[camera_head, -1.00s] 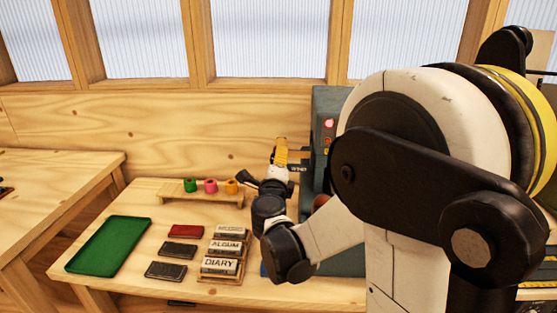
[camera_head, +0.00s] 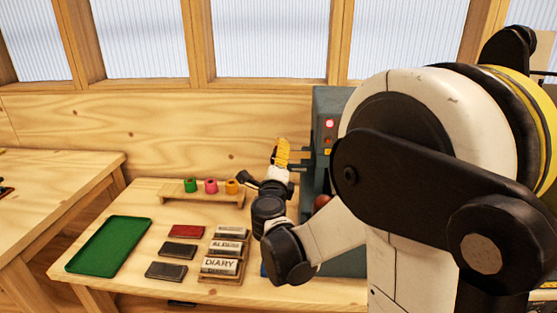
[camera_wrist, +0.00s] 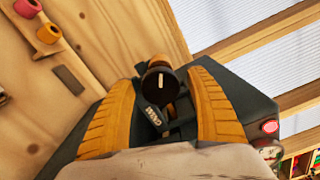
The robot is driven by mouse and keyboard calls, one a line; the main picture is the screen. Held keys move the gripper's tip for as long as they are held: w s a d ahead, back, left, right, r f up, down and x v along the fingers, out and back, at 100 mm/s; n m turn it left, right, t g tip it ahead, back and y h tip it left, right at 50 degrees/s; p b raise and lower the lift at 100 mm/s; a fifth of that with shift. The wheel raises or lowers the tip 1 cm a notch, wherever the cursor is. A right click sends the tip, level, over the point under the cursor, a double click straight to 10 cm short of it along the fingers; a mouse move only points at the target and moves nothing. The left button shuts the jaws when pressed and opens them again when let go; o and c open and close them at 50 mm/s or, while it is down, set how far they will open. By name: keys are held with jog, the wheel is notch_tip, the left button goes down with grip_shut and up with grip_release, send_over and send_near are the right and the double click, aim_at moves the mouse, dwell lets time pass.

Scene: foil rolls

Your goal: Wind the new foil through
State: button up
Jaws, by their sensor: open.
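Three foil rolls, green (camera_head: 190,185), pink (camera_head: 211,186) and orange (camera_head: 232,187), sit in a row on a low wooden stand (camera_head: 172,193). The pink roll (camera_wrist: 27,8) and orange roll (camera_wrist: 48,33) also show in the wrist view. The grey-green machine (camera_head: 325,105) stands right of them, partly hidden by my arm. My gripper (camera_head: 283,153) is at the machine's left side. In the wrist view, my gripper (camera_wrist: 161,80) is open, with yellow fingers either side of a black knob (camera_wrist: 160,82) with a white line. I cannot tell whether they touch it.
Book-like blocks lie on the bench, including a red one (camera_head: 186,231) and one lettered DIARY (camera_head: 220,265). A green tray (camera_head: 108,244) lies at the bench's left end. A red lamp (camera_head: 329,124) shows on the machine. A wooden wall stands behind.

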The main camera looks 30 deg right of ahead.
jog(key=v, duration=1.1)
jog(key=shift+s+a, duration=0.25)
